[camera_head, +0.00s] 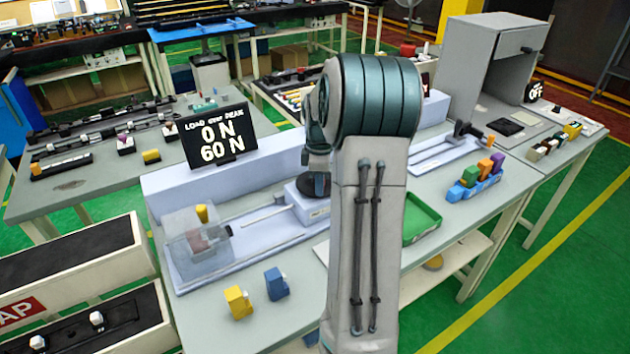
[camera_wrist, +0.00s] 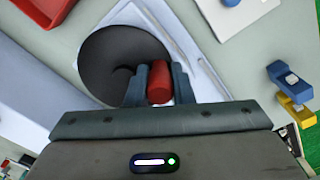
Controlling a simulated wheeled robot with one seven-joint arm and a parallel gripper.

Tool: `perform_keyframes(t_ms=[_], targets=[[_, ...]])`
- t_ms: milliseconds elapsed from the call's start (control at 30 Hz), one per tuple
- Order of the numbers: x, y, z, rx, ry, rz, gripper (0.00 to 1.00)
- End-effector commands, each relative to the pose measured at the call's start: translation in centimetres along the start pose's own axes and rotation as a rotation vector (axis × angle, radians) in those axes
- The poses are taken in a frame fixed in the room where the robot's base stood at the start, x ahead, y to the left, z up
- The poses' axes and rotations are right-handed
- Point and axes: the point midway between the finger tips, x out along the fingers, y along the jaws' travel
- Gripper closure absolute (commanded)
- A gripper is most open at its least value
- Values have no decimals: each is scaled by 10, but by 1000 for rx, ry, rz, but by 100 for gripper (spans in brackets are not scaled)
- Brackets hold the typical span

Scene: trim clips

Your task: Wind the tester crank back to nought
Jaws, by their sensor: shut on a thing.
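The tester crank shows in the wrist view as a dark round wheel (camera_wrist: 100,62) with a red handle (camera_wrist: 158,82). My gripper (camera_wrist: 160,84) is shut on the red handle, one finger on each side of it. In the head view my arm hides the gripper and the handle; a dark rounded part (camera_head: 316,187) shows at the arm's left edge, perhaps the wheel. The display (camera_head: 217,137) reads load 0 N over peak 60 N.
A yellow clip (camera_head: 238,302) and a blue clip (camera_head: 276,284) stand on the bench in front of the tester. A green tray (camera_head: 421,221) lies right of my arm.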

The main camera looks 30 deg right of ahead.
Motion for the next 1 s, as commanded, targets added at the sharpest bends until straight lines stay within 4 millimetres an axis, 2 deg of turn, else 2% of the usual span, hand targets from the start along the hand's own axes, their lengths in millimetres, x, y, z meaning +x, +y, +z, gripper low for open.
perform_keyframes(t_ms=[433,1000], targets=[[-2,5,11,-291,0,4,100],[-2,7,14,-363,0,4,100]])
